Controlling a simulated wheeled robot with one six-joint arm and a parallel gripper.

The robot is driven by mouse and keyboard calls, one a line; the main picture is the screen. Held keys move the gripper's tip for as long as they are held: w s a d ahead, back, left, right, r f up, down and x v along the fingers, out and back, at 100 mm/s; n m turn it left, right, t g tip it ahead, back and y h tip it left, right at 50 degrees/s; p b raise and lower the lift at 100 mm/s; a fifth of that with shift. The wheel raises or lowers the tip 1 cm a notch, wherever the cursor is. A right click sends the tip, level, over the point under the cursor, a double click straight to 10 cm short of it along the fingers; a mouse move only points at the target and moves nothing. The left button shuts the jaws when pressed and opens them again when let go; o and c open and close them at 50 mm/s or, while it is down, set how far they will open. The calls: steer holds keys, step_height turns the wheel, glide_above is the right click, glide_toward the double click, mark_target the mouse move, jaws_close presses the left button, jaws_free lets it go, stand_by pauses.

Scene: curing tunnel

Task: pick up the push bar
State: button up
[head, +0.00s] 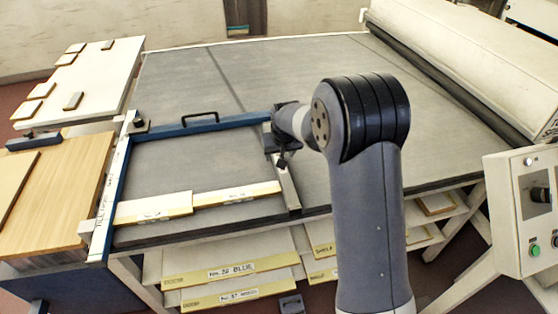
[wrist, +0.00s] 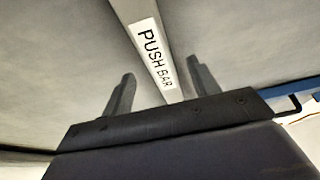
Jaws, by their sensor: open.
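The push bar (head: 288,187) is a narrow, pale metal bar on the grey table, running from the blue frame's right end toward the front edge. In the wrist view the push bar (wrist: 155,48) shows its white label reading PUSH BAR. My gripper (wrist: 163,88) is open, with one dark finger on each side of the bar in that view. The bar's near end is hidden behind the gripper body. In the head view my gripper (head: 281,150) is over the bar's far part and hides some of it. I cannot tell whether the fingers touch the bar.
A blue frame bar (head: 220,122) with a black handle lies along the table, left of my gripper. Pale labelled strips (head: 195,203) lie at the front left. A roller machine (head: 470,65) stands at right. The grey table (head: 290,70) is clear behind.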

steer(key=shift+p+x, duration=0.45)
steer(key=shift+x, duration=1.5)
steer(key=shift+c, duration=0.6)
jaws_close()
